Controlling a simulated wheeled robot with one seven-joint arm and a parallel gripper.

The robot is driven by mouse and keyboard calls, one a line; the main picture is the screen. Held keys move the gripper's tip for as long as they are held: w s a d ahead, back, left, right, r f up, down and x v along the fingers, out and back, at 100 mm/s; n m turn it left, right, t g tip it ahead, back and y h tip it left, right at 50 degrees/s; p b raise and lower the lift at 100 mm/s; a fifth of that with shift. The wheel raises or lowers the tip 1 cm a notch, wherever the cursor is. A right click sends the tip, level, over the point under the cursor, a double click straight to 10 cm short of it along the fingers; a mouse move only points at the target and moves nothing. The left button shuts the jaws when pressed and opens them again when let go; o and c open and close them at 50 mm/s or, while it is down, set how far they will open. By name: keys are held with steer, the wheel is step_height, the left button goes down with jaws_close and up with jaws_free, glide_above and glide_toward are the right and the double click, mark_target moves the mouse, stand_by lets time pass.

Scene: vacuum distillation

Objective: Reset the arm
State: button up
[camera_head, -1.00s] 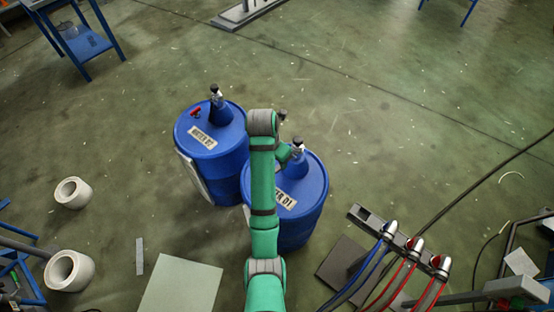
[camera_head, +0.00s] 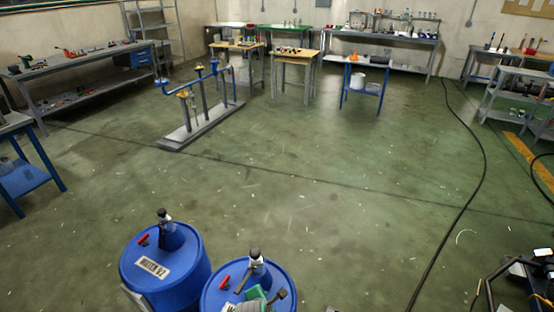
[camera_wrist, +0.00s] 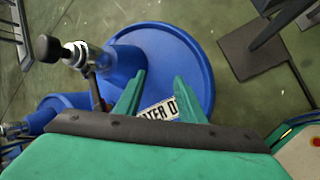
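My gripper (camera_wrist: 158,88) shows in the wrist view with its two green fingers spread apart and nothing between them. It is above the blue drum labelled as water 01 (camera_wrist: 185,58); the label lies partly behind the fingers. A metal valve with a black knob (camera_wrist: 72,52) stands on this drum, left of the fingers. In the head view, part of my green and grey arm end shows at the bottom edge, in front of the same drum (camera_head: 219,292). The rest of my arm is out of the frame.
A second blue drum, Water 02 (camera_head: 190,275), stands left of the first. A grey stand with blue pipes (camera_head: 200,125) is on the floor beyond. Workbenches (camera_head: 85,65) line the walls. A black cable (camera_head: 465,195) crosses the floor at right. The middle floor is clear.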

steer(key=s+d+f+m+t+y, duration=0.1)
steer(key=s+d+m+t, duration=0.1)
steer(key=s+m, duration=0.5)
steer(key=s+d+f+m+t, duration=0.1)
steer(key=s+m+t, duration=0.15)
steer(key=s, duration=0.95)
steer(key=s+r+m+t, duration=0.4)
steer(key=s+r+m, duration=0.9)
steer(key=s+r, duration=0.4)
steer(key=shift+s+r, duration=0.2)
steer(key=shift+r, duration=0.15)
